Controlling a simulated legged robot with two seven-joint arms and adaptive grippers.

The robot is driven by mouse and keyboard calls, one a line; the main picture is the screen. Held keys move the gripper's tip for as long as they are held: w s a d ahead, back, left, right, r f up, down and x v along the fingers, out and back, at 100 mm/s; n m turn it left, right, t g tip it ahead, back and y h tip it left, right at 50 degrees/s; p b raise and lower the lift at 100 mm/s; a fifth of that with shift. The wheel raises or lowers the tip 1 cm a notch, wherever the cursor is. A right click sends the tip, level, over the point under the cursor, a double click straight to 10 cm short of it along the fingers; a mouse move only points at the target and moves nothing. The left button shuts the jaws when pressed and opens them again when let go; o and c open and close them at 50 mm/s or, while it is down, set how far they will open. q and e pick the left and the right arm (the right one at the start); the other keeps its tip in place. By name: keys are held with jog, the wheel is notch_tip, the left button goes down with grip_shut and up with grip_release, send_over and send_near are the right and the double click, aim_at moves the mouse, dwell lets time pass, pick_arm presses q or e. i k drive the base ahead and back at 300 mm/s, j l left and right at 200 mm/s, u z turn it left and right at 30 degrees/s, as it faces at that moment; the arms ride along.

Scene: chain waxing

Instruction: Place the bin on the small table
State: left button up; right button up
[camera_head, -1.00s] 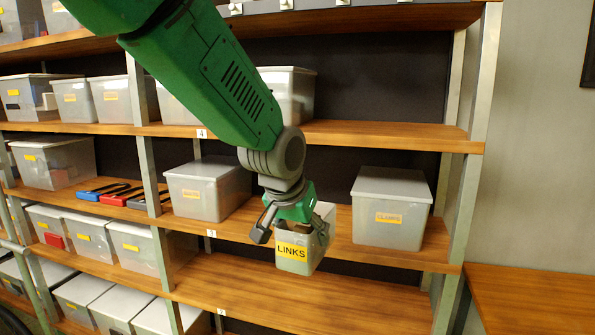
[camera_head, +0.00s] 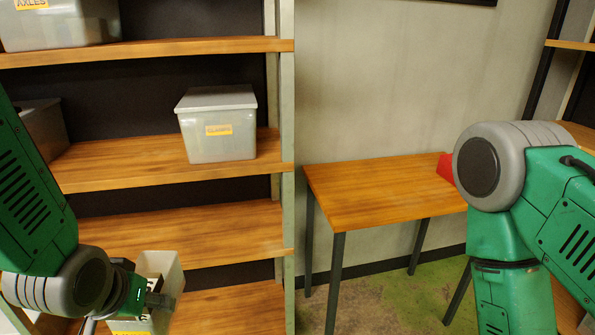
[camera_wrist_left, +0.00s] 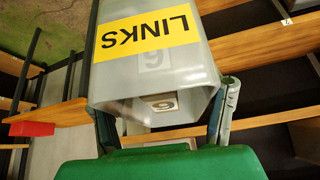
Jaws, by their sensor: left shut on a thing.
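The bin is a translucent grey open box with a yellow LINKS label. It shows at the lower left of the head view (camera_head: 163,268) and fills the middle of the left wrist view (camera_wrist_left: 150,75). My left gripper (camera_head: 140,296) is shut on the bin and holds it in front of the shelves, clear of them. In the wrist view its fingers lie on both sides of the bin. Pieces numbered 6 show inside. The small table (camera_head: 375,190) has a wooden top and dark legs, and stands right of the shelves. My right arm is at the right; its gripper is out of frame.
A red object (camera_head: 446,168) sits at the table's right end, partly hidden by my right arm. The rest of the visible tabletop is clear. A lidded bin (camera_head: 218,125) stands on the shelf (camera_head: 150,168). The shelf post (camera_head: 287,200) stands between the bin and the table.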

aim_at(388, 195)
jog(key=i+l+z, duration=0.4)
jog(key=i+l, duration=0.15)
jog(key=i, duration=0.25)
jog(key=i+l+z, duration=0.25)
jog(key=i, duration=0.15)
jog(key=i+z, duration=0.2)
jog(key=i, duration=0.2)
